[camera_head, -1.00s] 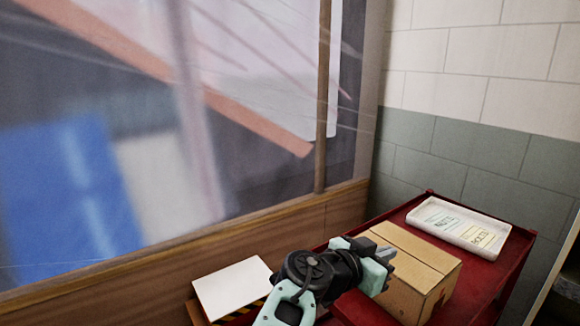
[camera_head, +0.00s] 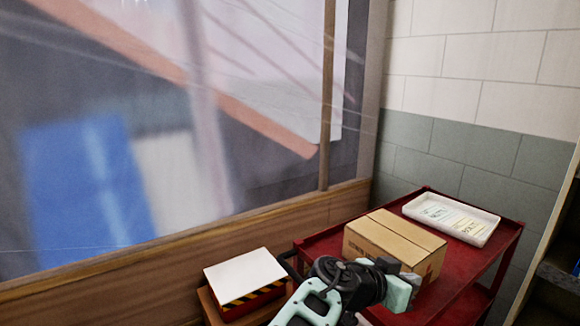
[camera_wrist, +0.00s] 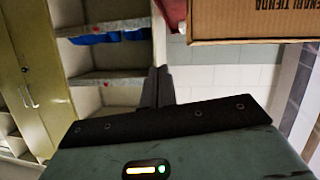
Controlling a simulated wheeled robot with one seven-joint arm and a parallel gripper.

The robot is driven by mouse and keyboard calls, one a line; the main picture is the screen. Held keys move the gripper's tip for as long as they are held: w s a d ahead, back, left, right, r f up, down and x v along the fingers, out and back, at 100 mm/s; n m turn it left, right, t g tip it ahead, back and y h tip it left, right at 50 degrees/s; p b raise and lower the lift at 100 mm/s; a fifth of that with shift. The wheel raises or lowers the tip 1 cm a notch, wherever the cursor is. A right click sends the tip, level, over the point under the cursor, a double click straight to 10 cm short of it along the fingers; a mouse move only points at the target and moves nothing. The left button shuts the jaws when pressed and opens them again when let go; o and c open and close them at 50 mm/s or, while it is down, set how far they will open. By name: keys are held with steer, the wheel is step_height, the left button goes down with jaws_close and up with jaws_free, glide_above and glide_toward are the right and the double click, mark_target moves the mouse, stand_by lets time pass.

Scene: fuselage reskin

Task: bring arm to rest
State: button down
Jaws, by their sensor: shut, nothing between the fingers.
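My gripper (camera_head: 400,272) is at the lower middle of the head view, at the end of my pale green and black arm. It is in front of a cardboard box (camera_head: 398,236) and above the near part of a red cart (camera_head: 335,240). In the wrist view my gripper's dark fingers (camera_wrist: 156,88) are together with nothing between them. The box (camera_wrist: 255,20) also shows at the top right of the wrist view, apart from the fingers.
A white tray (camera_head: 452,217) with labelled sections lies on the cart's far end. A white-topped box with hazard stripes (camera_head: 245,275) stands left of my arm. A plastic-covered wooden partition (camera_head: 200,225) runs behind. Shelves (camera_wrist: 115,60) and a yellowish cabinet (camera_wrist: 35,70) show in the wrist view.

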steer(key=s+f+n+g+y, duration=0.55)
steer(key=s+f+g, duration=0.45)
steer(key=s, duration=0.4)
steer(key=s+a+r+n+t+y, duration=0.2)
steer(key=s+a+r+n+y, duration=0.2)
steer(key=r+n, duration=0.2)
steer(key=s+a+r+n+t+y, duration=0.2)
steer(key=s+a+r+n+y, duration=0.1)
steer(key=r+n, duration=0.4)
step_height(320, 180, up, 3)
steer(key=shift+s+a+r+y, duration=0.2)
steer(key=shift+s+a+y, duration=0.15)
steer(key=shift+s+a, duration=0.7)
steer(key=shift+s+d, duration=0.1)
steer(key=shift+d, duration=0.05)
